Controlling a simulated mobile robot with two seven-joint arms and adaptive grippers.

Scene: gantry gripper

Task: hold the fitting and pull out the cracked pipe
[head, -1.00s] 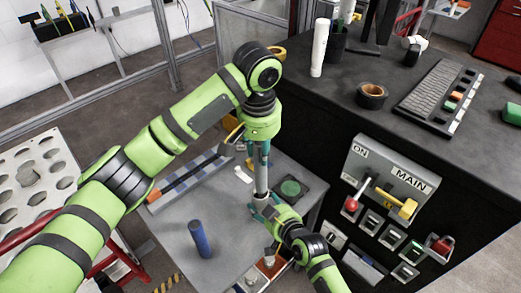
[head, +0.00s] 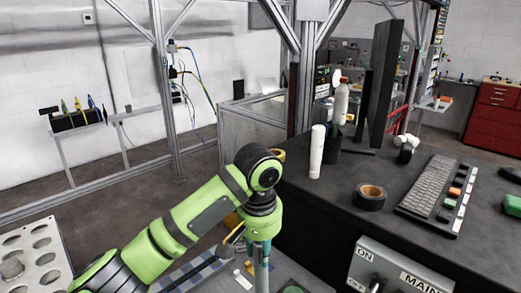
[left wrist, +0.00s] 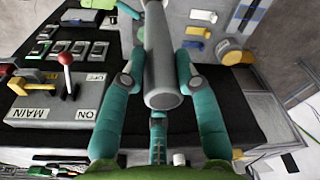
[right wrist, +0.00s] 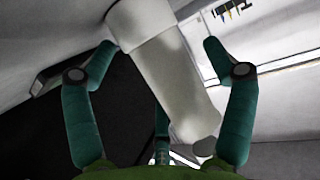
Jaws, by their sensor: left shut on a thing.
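My left gripper (head: 262,272) hangs at the bottom edge of the head view. In the left wrist view its teal fingers are shut on the grey pipe (left wrist: 164,60), whose round end faces the camera. My right gripper (right wrist: 160,48) shows only in its own wrist view. Its fingers are spread around a pale stepped cylinder (right wrist: 165,75), which seems to be the fitting or pipe; I cannot tell where one ends. The left fingertip is close to it, the right one stands apart. The pipe's lower part is out of the head view. No crack can be made out.
A dark bench (head: 320,215) at the right carries a tape roll (head: 370,196), a white tube (head: 317,152) and a keyboard (head: 432,192). A perforated plate (head: 30,262) stands at the left.

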